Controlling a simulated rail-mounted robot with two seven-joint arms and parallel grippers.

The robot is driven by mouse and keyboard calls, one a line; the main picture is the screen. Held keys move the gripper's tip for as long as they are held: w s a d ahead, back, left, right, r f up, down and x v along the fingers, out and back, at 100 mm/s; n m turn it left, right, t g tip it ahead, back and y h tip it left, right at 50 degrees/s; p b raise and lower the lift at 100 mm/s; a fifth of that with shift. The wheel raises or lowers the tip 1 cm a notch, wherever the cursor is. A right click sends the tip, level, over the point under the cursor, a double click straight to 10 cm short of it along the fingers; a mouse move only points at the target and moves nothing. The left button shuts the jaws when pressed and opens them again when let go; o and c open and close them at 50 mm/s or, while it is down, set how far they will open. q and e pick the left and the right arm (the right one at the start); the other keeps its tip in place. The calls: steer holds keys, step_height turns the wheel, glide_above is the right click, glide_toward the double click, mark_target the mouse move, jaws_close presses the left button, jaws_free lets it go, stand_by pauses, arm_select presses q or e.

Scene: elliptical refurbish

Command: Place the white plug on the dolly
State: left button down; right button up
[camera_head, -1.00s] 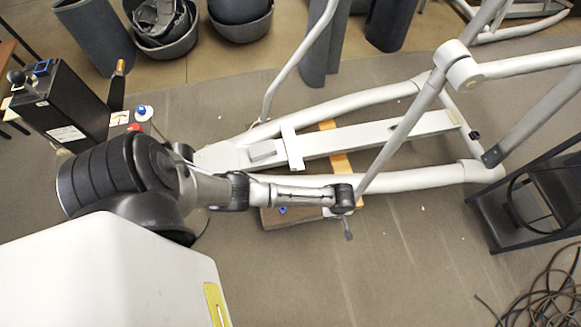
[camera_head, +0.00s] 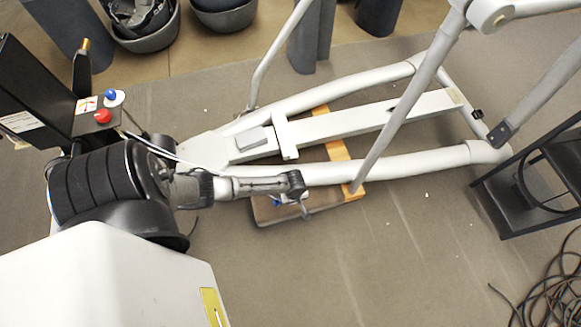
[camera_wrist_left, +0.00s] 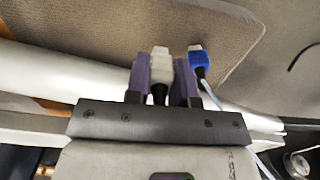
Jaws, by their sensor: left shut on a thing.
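In the head view the dolly (camera_head: 266,213) is a carpeted board with wooden ends, partly under the grey elliptical frame. A blue plug (camera_wrist_left: 199,62) is just right of the fingers and also shows in the head view (camera_head: 277,202). Whether the white plug touches the dolly is unclear. My right gripper is out of view.
The elliptical's pale tubes (camera_head: 400,163) run above the dolly, close behind my gripper. A black metal stand (camera_head: 530,180) and coiled cable (camera_head: 550,290) lie at the right. The floor (camera_head: 400,260) in front is clear.

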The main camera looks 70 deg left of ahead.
arm_select(q)
steer(key=shift+w+a+f+b, duration=0.1)
steer(key=shift+a+f+b, duration=0.35)
steer(key=shift+a, duration=0.25)
steer(key=shift+a+f+b, duration=0.3)
steer(key=shift+a+f, duration=0.2)
steer(key=shift+a, duration=0.15)
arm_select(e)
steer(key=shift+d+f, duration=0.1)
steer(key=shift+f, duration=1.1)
arm_select(q)
step_height(320, 180, down, 4)
steer(key=b, duration=0.3)
steer(key=shift+b, duration=0.35)
steer(key=shift+r, duration=0.1)
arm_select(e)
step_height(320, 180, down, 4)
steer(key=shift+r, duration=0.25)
arm_select(q)
steer(key=c, duration=1)
jaws_free()
steer(key=shift+f, duration=0.2)
